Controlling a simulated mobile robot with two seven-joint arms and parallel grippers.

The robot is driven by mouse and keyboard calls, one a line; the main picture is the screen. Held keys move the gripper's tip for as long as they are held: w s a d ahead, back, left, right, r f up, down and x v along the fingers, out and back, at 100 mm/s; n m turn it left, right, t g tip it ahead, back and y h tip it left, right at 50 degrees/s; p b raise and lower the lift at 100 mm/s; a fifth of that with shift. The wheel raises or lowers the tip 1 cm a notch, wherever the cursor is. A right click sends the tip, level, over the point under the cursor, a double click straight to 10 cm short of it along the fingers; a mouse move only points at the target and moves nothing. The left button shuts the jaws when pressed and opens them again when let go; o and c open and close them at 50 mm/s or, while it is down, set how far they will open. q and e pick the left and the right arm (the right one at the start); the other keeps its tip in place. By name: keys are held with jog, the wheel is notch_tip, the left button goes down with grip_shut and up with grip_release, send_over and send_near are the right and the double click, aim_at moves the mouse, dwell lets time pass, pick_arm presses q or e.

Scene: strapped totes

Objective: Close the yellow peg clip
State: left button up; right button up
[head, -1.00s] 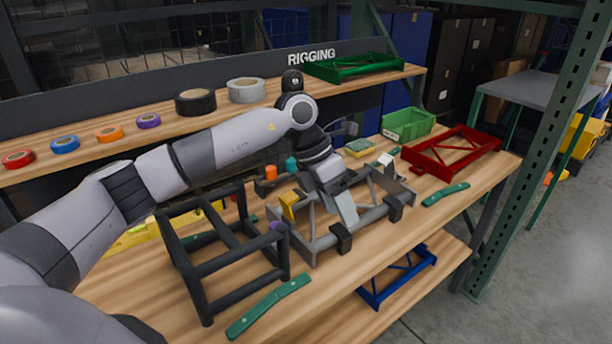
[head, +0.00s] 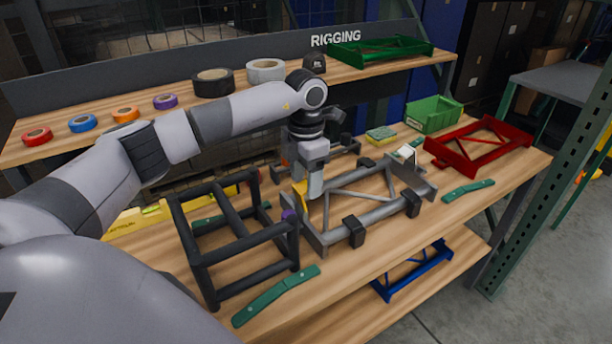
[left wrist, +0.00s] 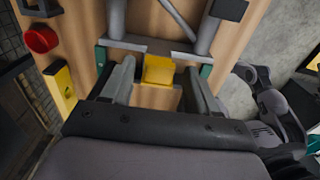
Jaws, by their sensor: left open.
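The yellow peg clip (head: 299,194) is at the left end of the grey tubular frame (head: 345,235) on the bench. In the left wrist view the yellow clip (left wrist: 158,70) shows in the gap of the frame's end bar, between and just beyond my fingertips. My left gripper (head: 315,188) points down over that end of the frame and partly covers the clip's surroundings. In the left wrist view my left gripper (left wrist: 160,82) is open, with a finger on each side of the clip and visible space between. Whether the clip is open or closed is hard to tell. My right gripper is not seen.
A black cube frame (head: 235,235) stands close to the left of the grey frame. Green strips (head: 276,296) lie at the front. A red frame (head: 480,145) and green bin (head: 434,114) are at right. Tape rolls (head: 213,82) line the upper shelf.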

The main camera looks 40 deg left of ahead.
pick_arm(q)
jog(key=c, duration=1.1)
jog(key=shift+o, duration=0.2)
jog(key=shift+f, duration=0.1)
